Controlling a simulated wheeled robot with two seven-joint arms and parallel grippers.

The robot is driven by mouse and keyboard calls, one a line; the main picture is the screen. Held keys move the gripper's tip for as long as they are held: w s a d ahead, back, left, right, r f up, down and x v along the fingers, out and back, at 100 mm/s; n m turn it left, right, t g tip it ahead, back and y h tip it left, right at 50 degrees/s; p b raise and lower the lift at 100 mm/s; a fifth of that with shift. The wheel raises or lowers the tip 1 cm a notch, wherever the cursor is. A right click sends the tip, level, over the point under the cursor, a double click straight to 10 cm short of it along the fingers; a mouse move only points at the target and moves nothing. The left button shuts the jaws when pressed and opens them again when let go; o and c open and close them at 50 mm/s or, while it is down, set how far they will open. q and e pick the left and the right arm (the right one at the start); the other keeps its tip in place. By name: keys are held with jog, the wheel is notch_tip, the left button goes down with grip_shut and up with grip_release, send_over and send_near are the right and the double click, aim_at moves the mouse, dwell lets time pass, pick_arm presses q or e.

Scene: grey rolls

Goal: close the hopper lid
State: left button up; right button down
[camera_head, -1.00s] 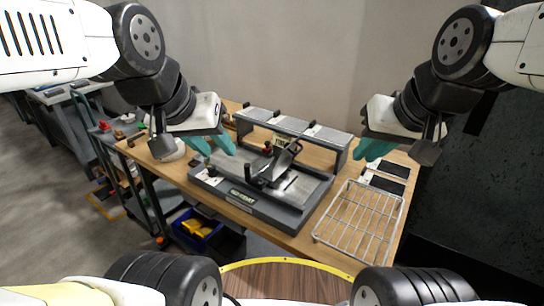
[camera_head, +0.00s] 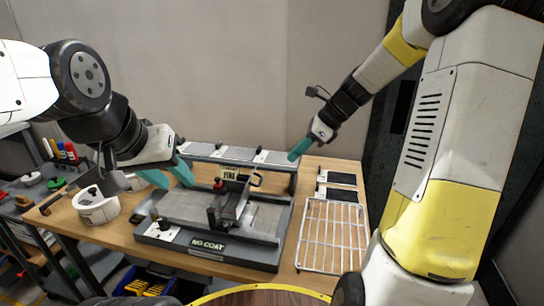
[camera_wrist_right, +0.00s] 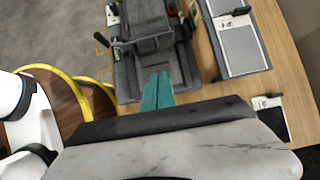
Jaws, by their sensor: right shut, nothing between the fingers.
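The grey coating machine (camera_head: 270,222) sits on the wooden table. At its middle stands a dark hopper (camera_head: 226,212) with a tilted flat plate, which looks like its lid, raised; I cannot tell the hinge side. A red knob (camera_head: 218,184) is beside it. The hopper (camera_wrist_right: 148,22) also shows at the top of the right wrist view. My left gripper (camera_head: 167,177) is open and empty, over the machine's left rear side. My right gripper (camera_head: 297,152) is shut and empty, above the rear shelf's right end, apart from the hopper. Its closed fingertips show in the right wrist view (camera_wrist_right: 158,82).
A raised shelf with grey panels (camera_head: 236,153) runs behind the machine. A white wire rack (camera_head: 332,237) and dark pads (camera_head: 342,178) lie to its right. A white roll (camera_head: 97,208) stands at left. Bare table shows around the rack.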

aim_at(257, 174)
jog(key=a+f, duration=0.2)
jog(key=w+a+f, duration=0.1)
jog(key=a+f, duration=0.1)
jog(key=a, duration=0.1)
jog(key=w+a+f, duration=0.1)
jog(key=a+f, duration=0.1)
jog(key=a, duration=0.1)
jog(key=shift+w+f, duration=0.15)
jog(key=shift+f, duration=0.1)
jog(key=shift+w+a+r, duration=0.2)
jog(key=shift+a+r, duration=0.05)
jog(key=shift+a, duration=0.2)
